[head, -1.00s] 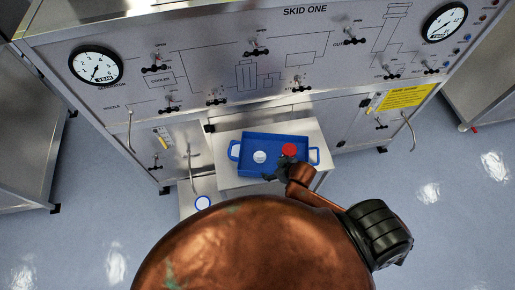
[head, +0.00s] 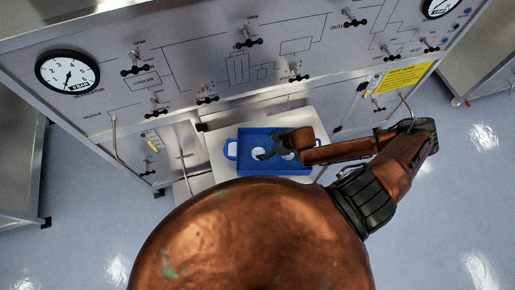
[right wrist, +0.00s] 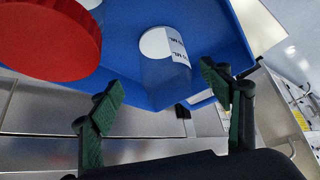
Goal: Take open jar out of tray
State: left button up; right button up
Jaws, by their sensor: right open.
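The blue tray (head: 245,137) sits on a steel shelf; its blue floor and wall fill the upper right wrist view (right wrist: 215,32). An open jar (right wrist: 165,75), clear-walled with a white disc and printed label, stands in the tray. A red-lidded jar (right wrist: 50,40) is left of it in the wrist view; my right arm hides the red lid in the head view. My right gripper (head: 268,150) is over the tray. In the wrist view its green-padded fingers (right wrist: 165,95) are spread, with the open jar ahead between them, seemingly not gripped. My left gripper is not in view.
The steel skid panel with gauges (head: 68,72) and valve handles rises behind the tray. The shelf (head: 218,150) has a little bare room beside the tray. A yellow label (head: 404,78) is on the panel at right.

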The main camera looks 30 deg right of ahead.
jog(key=w+a+f, duration=0.2)
jog(key=f, duration=0.1)
jog(key=shift+w+a+f+p, duration=0.15)
jog(key=shift+w+p, duration=0.15)
jog(key=shift+p, duration=0.05)
jog(key=shift+w+a+f, duration=0.15)
jog(key=shift+f, duration=0.2)
jog(key=shift+c, duration=0.6)
jog(key=c, duration=1.2)
